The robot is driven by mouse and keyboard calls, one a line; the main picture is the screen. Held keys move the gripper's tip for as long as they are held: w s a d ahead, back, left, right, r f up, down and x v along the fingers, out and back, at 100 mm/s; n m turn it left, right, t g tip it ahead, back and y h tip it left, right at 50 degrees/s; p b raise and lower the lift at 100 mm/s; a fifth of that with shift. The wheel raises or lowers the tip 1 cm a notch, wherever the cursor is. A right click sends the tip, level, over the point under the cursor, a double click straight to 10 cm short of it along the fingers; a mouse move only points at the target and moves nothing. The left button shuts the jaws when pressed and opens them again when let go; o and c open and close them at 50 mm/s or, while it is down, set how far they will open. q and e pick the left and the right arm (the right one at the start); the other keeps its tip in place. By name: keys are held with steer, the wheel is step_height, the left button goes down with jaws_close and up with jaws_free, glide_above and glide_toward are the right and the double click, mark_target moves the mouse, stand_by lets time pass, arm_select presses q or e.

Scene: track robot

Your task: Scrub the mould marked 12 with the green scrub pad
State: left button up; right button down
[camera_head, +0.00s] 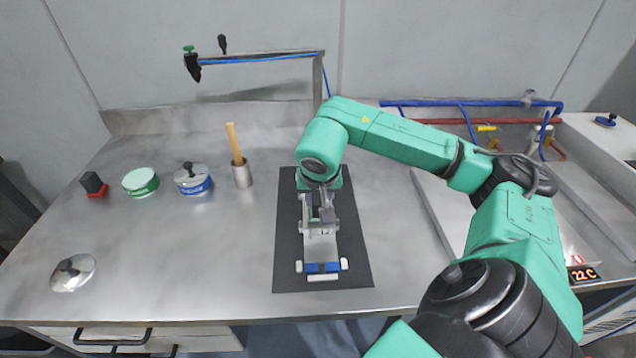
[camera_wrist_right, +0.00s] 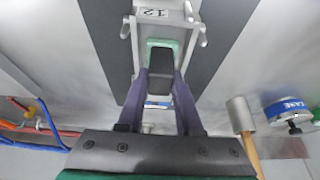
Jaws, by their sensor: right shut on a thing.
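My right gripper (camera_head: 322,200) is over the dark mat, pointing down. In the right wrist view its fingers (camera_wrist_right: 160,85) are shut on the black handle of the green scrub pad (camera_wrist_right: 158,43). The pad is at the grey metal mould marked 12 (camera_wrist_right: 153,13), between its sides; I cannot tell whether it touches the surface. In the head view the grey mould (camera_head: 319,230) lies on the mat, partly hidden by my gripper. My left gripper is not in view.
The dark mat (camera_head: 355,270) has a blue piece with white ends (camera_head: 322,268) at its near end.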

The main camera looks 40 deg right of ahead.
steer(key=shift+w+d, duration=0.7)
steer(key=shift+w, duration=0.15)
steer(key=shift+w, duration=0.1)
steer(key=shift+w+d+p, duration=0.4)
steer(key=shift+w+d, duration=0.2)
steer(key=shift+w, duration=0.1)
steer(key=shift+s+a+f, duration=0.1)
steer(key=shift+s+a, duration=0.35)
steer(key=shift+s, duration=0.15)
steer(key=shift+s+a, duration=0.25)
steer(key=shift+s, duration=0.05)
